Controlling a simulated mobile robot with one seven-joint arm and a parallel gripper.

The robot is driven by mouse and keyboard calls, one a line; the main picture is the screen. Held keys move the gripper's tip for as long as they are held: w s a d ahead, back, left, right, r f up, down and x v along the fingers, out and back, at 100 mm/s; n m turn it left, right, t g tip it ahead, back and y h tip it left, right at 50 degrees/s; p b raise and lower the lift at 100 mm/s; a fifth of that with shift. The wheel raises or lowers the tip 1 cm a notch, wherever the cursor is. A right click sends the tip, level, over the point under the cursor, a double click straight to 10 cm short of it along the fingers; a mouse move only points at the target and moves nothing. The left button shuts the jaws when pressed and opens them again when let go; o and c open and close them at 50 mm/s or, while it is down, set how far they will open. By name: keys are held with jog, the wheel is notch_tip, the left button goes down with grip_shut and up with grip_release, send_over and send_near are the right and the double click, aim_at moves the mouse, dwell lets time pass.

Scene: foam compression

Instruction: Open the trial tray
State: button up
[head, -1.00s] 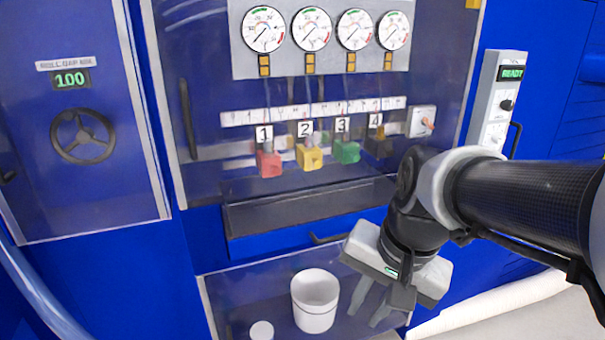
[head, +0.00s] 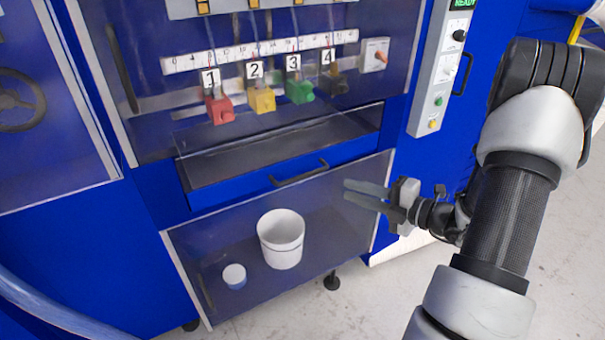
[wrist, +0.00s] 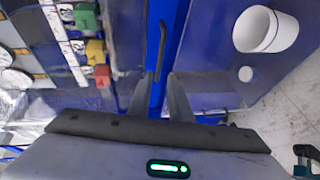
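The trial tray appears to be the wide, shallow drawer with a blue front (head: 235,187) below the numbered valves. A dark bar handle (head: 300,174) is on its front. In the wrist view the handle (wrist: 162,45) lies ahead of the gap between my fingers. My gripper (head: 346,190) is to the right of the handle and a little lower in the head view, pointing left. Its fingers are apart and empty, with the gap also seen in the wrist view (wrist: 158,80). The gripper looks clear of the handle, but the exact distance cannot be told.
Red (head: 219,109), yellow (head: 262,100) and green (head: 299,91) valve blocks stand above the tray, with a dark one labelled 4. A white bucket (head: 281,240) and a small white-topped container (head: 234,276) are behind the clear lower panel. A control box (head: 440,80) is at right.

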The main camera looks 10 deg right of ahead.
aim_at(306, 177)
jog(key=b+x, duration=0.2)
jog(key=x, duration=1.4)
jog(key=shift+a, duration=0.2)
grip_shut()
